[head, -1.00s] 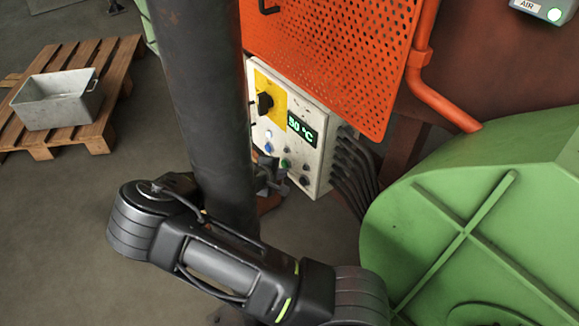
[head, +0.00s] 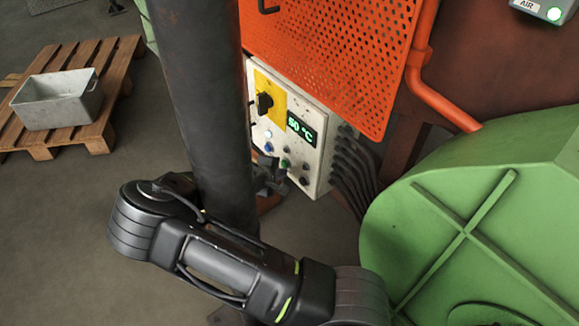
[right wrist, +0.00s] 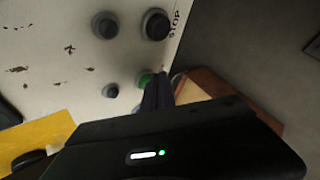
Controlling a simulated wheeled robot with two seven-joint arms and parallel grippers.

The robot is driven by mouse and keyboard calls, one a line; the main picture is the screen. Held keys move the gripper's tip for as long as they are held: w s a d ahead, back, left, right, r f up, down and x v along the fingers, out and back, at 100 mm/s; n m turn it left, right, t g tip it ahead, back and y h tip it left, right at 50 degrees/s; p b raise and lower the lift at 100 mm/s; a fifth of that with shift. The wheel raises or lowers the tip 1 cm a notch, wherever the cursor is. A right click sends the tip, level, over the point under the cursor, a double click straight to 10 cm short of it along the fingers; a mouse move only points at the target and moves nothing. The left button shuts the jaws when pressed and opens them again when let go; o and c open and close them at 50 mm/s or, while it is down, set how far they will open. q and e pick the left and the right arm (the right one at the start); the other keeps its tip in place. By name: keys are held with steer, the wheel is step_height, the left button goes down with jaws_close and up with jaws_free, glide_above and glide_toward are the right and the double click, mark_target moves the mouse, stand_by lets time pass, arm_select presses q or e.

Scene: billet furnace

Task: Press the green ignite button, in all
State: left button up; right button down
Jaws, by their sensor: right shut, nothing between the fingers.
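The green ignite button (head: 286,162) is low on the white control panel (head: 318,163). In the right wrist view the green button (right wrist: 145,79) shows just beside and partly behind my fingertips. My right gripper (head: 281,170) is shut and empty, with its tips at the lower part of the panel, partly hidden by the dark column. In the right wrist view the shut fingers (right wrist: 159,82) point at the panel by the green button. I cannot tell whether they touch it. My left gripper is not in view.
Black buttons (right wrist: 156,24) sit close by on the panel, one marked "stop". A yellow plate with a black knob (head: 264,103) and a lit display (head: 301,130) are above. A dark column (head: 200,90) stands in front of the panel's left. Black cables (head: 355,170) run at its right.

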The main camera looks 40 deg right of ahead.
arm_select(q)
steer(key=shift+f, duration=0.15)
arm_select(e)
steer(key=shift+s+d+f, duration=0.2)
steer(key=shift+d, duration=0.05)
